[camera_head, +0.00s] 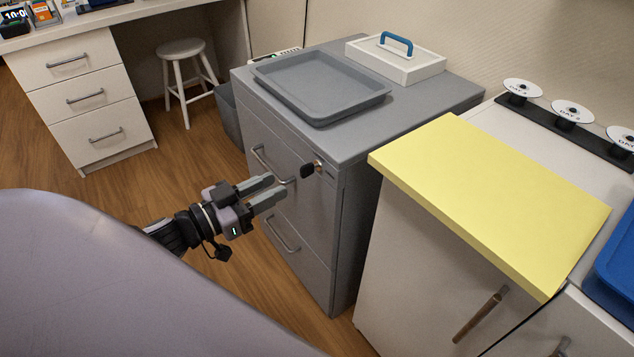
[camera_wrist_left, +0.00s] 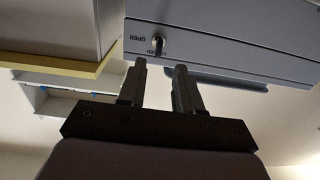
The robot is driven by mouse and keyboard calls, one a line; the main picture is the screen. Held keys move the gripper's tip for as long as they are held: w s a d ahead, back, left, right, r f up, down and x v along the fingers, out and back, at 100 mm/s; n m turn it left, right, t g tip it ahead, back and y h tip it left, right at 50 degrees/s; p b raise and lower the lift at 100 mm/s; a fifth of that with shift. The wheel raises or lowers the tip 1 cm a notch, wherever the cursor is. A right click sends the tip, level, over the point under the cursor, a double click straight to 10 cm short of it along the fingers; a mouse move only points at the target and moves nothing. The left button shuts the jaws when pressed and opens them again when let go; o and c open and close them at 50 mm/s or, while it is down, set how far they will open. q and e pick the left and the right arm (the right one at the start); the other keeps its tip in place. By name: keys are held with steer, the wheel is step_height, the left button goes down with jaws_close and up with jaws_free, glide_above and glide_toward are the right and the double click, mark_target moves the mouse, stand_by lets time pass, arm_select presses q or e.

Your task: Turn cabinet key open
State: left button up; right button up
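The grey cabinet (camera_head: 335,215) has a key (camera_head: 307,171) with a dark head in a round lock at the top right of its front. My left gripper (camera_head: 278,184) is just left of and slightly below the key in the head view. Its two fingers are apart with nothing between them. In the left wrist view, which looks upside down, the key (camera_wrist_left: 158,42) sits beyond the open fingertips (camera_wrist_left: 160,66), roughly in line with the gap. An OPEN label (camera_wrist_left: 140,38) is beside the lock, with a second label partly hidden. My right gripper is not in view.
Bar handles (camera_head: 272,165) stick out from the cabinet's drawers close to my gripper. A grey tray (camera_head: 320,116) and a white box (camera_head: 410,66) with a blue handle are on top. A yellow-topped white cupboard (camera_head: 415,260) stands to the right.

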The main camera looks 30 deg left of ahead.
mark_target(301, 172)
arm_select(q)
steer(key=shift+b+x, duration=0.7)
steer(key=shift+x, duration=3.15)
steer(key=shift+r, duration=0.15)
jaws_close()
